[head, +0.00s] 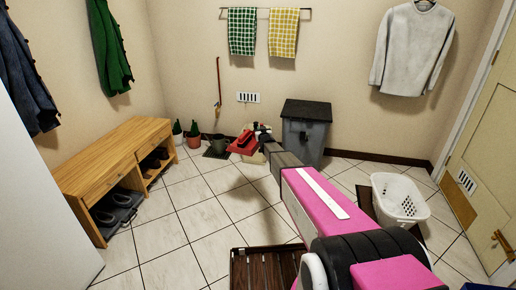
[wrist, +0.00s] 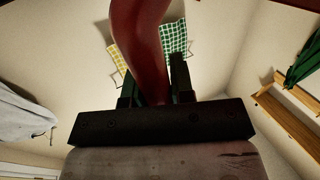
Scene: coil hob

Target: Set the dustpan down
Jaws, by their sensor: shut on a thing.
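The red dustpan (head: 243,145) is at the far end of my arm in the head view, in the air or close to the floor near the back wall; I cannot tell its exact height. My gripper (head: 263,132) is small and partly hidden there by the arm. In the wrist view my gripper (wrist: 155,88) is shut, with its dark fingers on either side of a dark red, curved part of the dustpan (wrist: 143,45). That part rises past the top edge of the picture, so the rest of the dustpan is out of that view.
A grey bin (head: 305,135) with a dark lid stands right of the dustpan. A wooden bench (head: 115,165) lines the left wall. A white basket (head: 399,200) is at right. The tiled floor at centre left is clear.

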